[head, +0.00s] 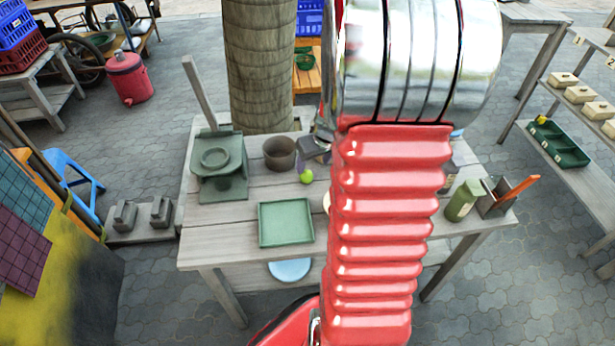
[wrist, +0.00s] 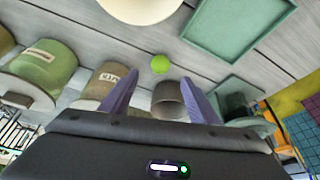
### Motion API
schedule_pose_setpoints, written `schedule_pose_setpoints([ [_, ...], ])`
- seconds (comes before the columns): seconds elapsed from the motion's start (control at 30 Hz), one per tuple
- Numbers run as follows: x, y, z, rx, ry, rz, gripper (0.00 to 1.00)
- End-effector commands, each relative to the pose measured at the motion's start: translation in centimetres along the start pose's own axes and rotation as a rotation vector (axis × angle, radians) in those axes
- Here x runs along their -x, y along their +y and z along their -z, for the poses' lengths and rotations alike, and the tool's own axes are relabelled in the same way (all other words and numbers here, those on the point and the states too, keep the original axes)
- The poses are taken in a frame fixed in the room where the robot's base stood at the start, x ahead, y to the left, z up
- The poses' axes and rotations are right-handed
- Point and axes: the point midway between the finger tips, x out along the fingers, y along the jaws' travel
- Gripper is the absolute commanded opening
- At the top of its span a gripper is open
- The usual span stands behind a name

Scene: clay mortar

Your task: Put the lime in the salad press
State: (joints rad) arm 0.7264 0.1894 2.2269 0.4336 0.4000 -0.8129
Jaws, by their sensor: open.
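The lime (head: 306,176) is a small bright green ball on the grey plank table, right of the brown clay mortar (head: 279,153). In the wrist view the lime (wrist: 160,64) shows just beyond my fingertips, apart from them. The likely salad press (head: 222,160), a grey-green device with an upright lever, stands at the table's left end; in the wrist view it is partly hidden at the right. My gripper (wrist: 161,80) is open and empty, its purple fingers spread, with the mortar (wrist: 168,98) seen between them. In the head view my gripper is mostly hidden by my arm.
A green square tray (head: 286,223) lies at the table's front, between press and arm. A pale bowl (wrist: 140,8) and labelled jars (wrist: 45,70) show in the wrist view. A green jar (head: 463,200) stands at the right end. A tree trunk (head: 260,65) rises behind the table.

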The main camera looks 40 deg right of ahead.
Motion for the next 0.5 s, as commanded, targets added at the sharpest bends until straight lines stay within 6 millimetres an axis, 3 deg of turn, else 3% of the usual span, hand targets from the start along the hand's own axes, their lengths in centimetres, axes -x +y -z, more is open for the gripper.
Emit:
schedule_pose_setpoints([
  [0.3, -3.6, -0.1, 0.0, 0.002, -0.002, 0.002, 0.55],
  [0.5, -4.8, -0.1, 0.0, 0.002, -0.001, 0.0, 0.55],
])
